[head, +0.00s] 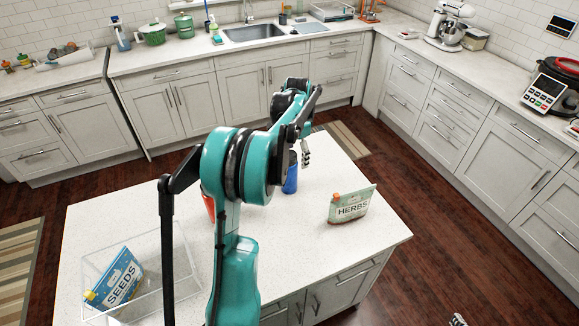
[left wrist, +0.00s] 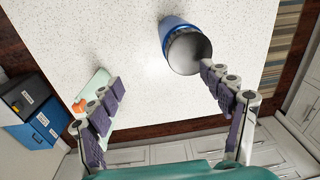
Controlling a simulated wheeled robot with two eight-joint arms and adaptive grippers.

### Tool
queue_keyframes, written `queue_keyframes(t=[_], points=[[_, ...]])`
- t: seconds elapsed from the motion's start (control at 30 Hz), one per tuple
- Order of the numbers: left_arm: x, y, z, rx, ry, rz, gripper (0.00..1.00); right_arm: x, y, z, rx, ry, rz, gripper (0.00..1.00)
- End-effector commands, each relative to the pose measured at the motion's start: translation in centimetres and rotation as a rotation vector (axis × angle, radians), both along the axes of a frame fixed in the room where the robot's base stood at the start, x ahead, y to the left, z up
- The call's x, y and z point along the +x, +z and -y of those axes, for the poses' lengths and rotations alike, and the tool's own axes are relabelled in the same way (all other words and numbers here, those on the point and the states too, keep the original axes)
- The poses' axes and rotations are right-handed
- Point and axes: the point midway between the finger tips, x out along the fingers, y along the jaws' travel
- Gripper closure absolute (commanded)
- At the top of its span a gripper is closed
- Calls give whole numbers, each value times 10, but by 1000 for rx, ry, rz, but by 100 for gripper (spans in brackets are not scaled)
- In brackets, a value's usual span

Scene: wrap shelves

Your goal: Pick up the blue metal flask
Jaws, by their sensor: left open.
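The blue metal flask (head: 290,181) stands upright on the white island top, partly hidden behind my left arm. In the left wrist view the flask (left wrist: 171,27) shows its blue side and round grey metal end, near the right finger. My left gripper (head: 306,153) is above and close to the flask in the head view. In the left wrist view the gripper (left wrist: 155,88) is open and empty, fingers wide apart, with the flask beyond the fingertips. A small piece at the bottom edge of the head view looks like my right gripper (head: 458,320), mostly out of frame.
A herbs pouch (head: 350,205) stands right of the flask on the island (head: 310,240). A red-orange item (head: 208,204) is mostly hidden by my left arm. A clear bin (head: 182,262) holds a seeds pouch (head: 117,279) at left. Counters line the walls.

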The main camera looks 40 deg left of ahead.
Motion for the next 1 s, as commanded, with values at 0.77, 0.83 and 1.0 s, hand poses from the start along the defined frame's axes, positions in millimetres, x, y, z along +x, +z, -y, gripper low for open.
queue_keyframes(t=[0.77,0.83,1.0], points=[[14,-81,-44,-28,-50,-57,20,0,6,0,0,0,0,25],[13,-91,-43,-28,-50,-57,20,0,5,0,0,0,0,25],[13,-100,-43,-27,-50,-57,20,0,5,0,0,0,0,25]])
